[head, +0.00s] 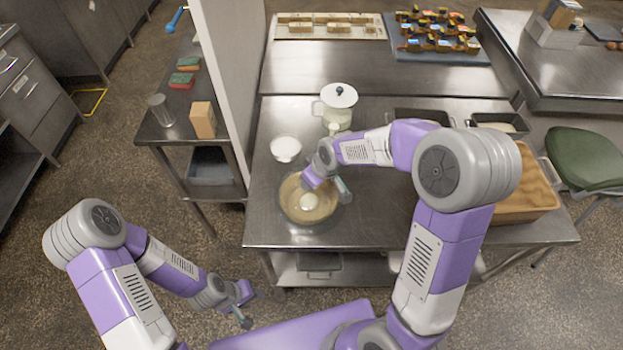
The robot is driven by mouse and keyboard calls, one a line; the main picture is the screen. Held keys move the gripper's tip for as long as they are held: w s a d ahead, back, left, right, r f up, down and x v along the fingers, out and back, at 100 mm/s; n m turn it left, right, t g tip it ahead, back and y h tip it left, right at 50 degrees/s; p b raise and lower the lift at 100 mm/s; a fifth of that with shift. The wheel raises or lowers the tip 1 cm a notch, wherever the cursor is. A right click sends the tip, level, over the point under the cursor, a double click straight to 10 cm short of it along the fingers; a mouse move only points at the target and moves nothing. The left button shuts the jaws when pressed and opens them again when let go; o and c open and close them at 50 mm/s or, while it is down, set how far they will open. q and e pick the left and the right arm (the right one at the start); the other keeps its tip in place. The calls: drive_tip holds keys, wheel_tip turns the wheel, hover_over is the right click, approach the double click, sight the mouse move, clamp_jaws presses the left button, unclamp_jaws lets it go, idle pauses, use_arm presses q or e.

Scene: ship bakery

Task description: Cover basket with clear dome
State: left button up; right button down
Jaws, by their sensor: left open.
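A round tan basket (296,209) sits on the steel table, with a pale rounded thing (309,201) at its middle. A faint glassy edge seems to surround the basket. I cannot tell whether this is the clear dome or a bowl. My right gripper (327,189) is over the basket's far right side, fingers pointing down and apart. It seems to hold nothing, and whether it touches the basket is unclear. My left gripper (244,305) is open and empty, low in front of the table and away from the basket.
A bowl of white stuff (285,148) and a lidded white pot (338,106) stand behind the basket. A large tan-filled tray (527,206) is at the right, partly behind my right arm. A wall panel (226,75) rises left of the table. The table's front left is clear.

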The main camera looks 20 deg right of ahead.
idle(0.3)
drive_tip(key=c, duration=0.8)
unclamp_jaws()
drive_tip(key=shift+o, duration=0.5)
drive_tip(key=o, duration=0.4)
drive_tip(key=shift+o, duration=0.2)
drive_tip(key=shift+r, duration=0.1)
drive_tip(key=shift+r+p, duration=2.55)
drive_tip(key=shift+r, duration=0.9)
